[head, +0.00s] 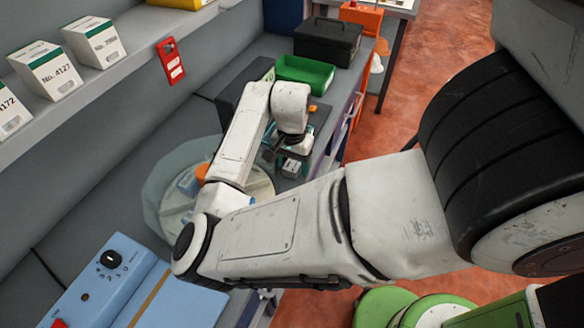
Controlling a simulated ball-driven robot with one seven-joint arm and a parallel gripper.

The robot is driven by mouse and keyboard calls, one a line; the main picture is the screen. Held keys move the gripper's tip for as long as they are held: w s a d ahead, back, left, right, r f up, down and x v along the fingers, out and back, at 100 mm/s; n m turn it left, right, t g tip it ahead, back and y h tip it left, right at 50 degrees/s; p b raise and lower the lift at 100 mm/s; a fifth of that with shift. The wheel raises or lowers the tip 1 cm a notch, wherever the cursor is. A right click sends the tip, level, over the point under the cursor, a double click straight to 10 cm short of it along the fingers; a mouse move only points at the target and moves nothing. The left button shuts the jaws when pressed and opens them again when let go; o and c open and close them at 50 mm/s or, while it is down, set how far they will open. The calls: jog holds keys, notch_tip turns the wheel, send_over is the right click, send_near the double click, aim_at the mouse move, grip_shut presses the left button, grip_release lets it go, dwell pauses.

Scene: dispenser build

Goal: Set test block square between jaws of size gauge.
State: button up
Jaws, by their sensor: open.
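My gripper (284,157) points down over the bench at the end of my bent arm. It is open, but its fingers are small and dark here. A small grey block (291,169), which looks like the test block, is just below the gripper. I cannot tell whether it touches the fingers or sits square to anything. A dark plate with a small orange part (313,108) lies behind the wrist and may belong to the size gauge. The gauge's jaws are hidden or too small to make out.
A round clear-walled unit (165,180) stands left of the gripper, partly behind my arm. A green bin (305,73) and a black box (328,41) are at the back. A blue control unit (105,275) is at front left. White cartons (94,42) line the shelf.

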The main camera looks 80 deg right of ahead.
grip_shut()
dwell(0.6)
jog(key=shift+r, duration=0.1)
